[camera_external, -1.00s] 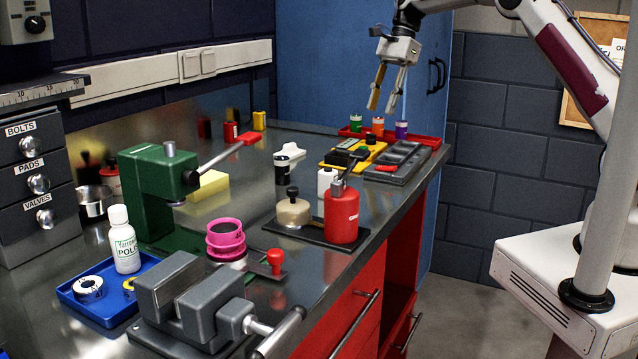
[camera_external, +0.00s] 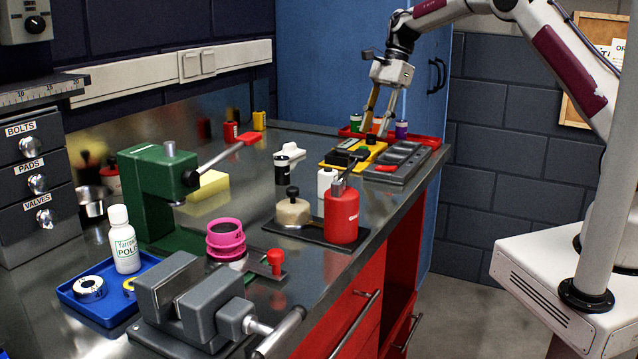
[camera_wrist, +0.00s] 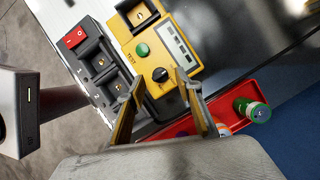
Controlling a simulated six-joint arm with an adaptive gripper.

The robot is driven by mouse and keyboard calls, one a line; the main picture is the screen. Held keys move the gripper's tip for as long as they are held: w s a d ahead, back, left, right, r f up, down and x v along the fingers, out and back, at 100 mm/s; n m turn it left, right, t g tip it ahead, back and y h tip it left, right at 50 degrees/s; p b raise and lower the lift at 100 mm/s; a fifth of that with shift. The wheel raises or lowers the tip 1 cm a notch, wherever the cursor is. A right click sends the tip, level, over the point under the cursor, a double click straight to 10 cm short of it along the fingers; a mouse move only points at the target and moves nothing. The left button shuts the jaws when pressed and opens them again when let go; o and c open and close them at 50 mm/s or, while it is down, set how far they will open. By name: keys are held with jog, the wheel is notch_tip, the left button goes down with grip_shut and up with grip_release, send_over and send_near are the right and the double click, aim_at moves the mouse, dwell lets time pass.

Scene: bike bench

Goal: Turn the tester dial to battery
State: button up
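The yellow tester (camera_external: 356,154) lies at the far end of the bench. In the wrist view the tester (camera_wrist: 148,60) shows a green button (camera_wrist: 142,50), a small display and a black dial (camera_wrist: 160,74) with a pale pointer mark. The dial's lettering is too small to read. My gripper (camera_external: 374,132) is open above the tester's end, fingers pointing down. In the wrist view my gripper (camera_wrist: 156,84) has its two fingertips apart on either side of the dial, a little short of it. It holds nothing.
A grey tray with a red switch (camera_wrist: 75,38) lies beside the tester. A red tray (camera_wrist: 232,100) with colored containers, including a green-topped one (camera_wrist: 258,112), stands behind. A red bottle (camera_external: 342,212) on a dark plate stands closer along the bench.

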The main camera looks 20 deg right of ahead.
jog(key=shift+x, duration=0.8)
grip_shut()
jog(key=m, duration=0.2)
jog(key=m+t, duration=0.1)
jog(key=m, duration=0.1)
jog(key=m+t, duration=0.1)
jog(key=m, duration=0.1)
jog(key=shift+s+y, duration=0.3)
jog(key=shift+s+a+m+t+h, duration=0.1)
jog(key=shift+m+t+h, duration=0.3)
jog(key=shift+m, duration=1.05)
jog(key=shift+s+m+t+h, duration=0.1)
jog(key=shift+m+t, duration=0.6)
jog(key=shift+m, duration=0.75)
